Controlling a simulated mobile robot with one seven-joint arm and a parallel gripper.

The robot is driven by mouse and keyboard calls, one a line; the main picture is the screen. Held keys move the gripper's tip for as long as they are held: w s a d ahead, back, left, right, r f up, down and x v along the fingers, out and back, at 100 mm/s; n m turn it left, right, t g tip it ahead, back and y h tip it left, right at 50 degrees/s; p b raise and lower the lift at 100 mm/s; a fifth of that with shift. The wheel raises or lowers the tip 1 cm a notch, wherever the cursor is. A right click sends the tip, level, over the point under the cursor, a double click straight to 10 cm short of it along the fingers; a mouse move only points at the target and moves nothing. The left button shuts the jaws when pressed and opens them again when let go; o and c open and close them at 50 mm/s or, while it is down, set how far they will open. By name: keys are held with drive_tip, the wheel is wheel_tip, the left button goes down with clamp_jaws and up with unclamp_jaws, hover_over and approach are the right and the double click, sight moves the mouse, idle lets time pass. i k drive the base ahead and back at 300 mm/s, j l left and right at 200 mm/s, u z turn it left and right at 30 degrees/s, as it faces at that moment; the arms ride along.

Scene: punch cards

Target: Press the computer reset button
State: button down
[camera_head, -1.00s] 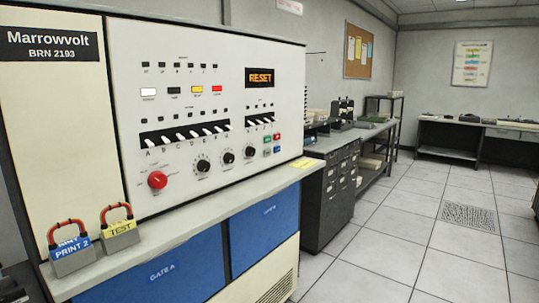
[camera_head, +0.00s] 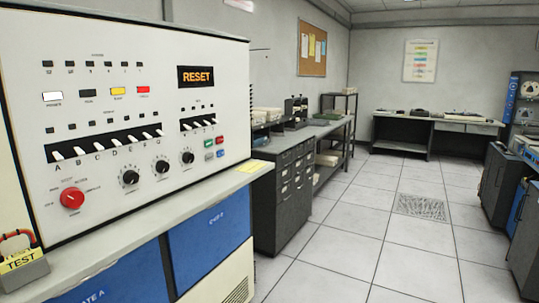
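The computer's white control panel (camera_head: 105,150) fills the left of the head view. An orange lit display (camera_head: 195,76) on it reads RESET. Below the display, at the panel's right, is a small cluster of green, red and grey buttons (camera_head: 214,147); their labels are too small to read. A row of white, black, yellow and red lamps or keys (camera_head: 98,93) sits at upper left. Lettered toggle switches (camera_head: 105,148) run across the middle. A large red knob (camera_head: 72,198) and several black dials (camera_head: 161,166) sit lower. My gripper does not show.
A grey ledge (camera_head: 150,200) runs under the panel, with a TEST-tagged block (camera_head: 22,262) at left and a yellow note (camera_head: 250,167) at right. Blue doors (camera_head: 208,238) lie below. A dark drawer cabinet (camera_head: 284,195) stands beyond. The tiled floor (camera_head: 370,240) is clear; dark cabinets (camera_head: 497,185) stand at right.

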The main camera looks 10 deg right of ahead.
sight(209, 157)
drive_tip(key=i+j+z, duration=0.15)
drive_tip(key=i+z, duration=0.2)
drive_tip(key=i+j+z, duration=0.35)
drive_tip(key=i, duration=0.2)
drive_tip(key=i+j, duration=0.15)
drive_tip(key=i, duration=0.15)
drive_tip(key=i+j, duration=0.15)
drive_tip(key=i+z, duration=0.05)
drive_tip(key=i, duration=0.05)
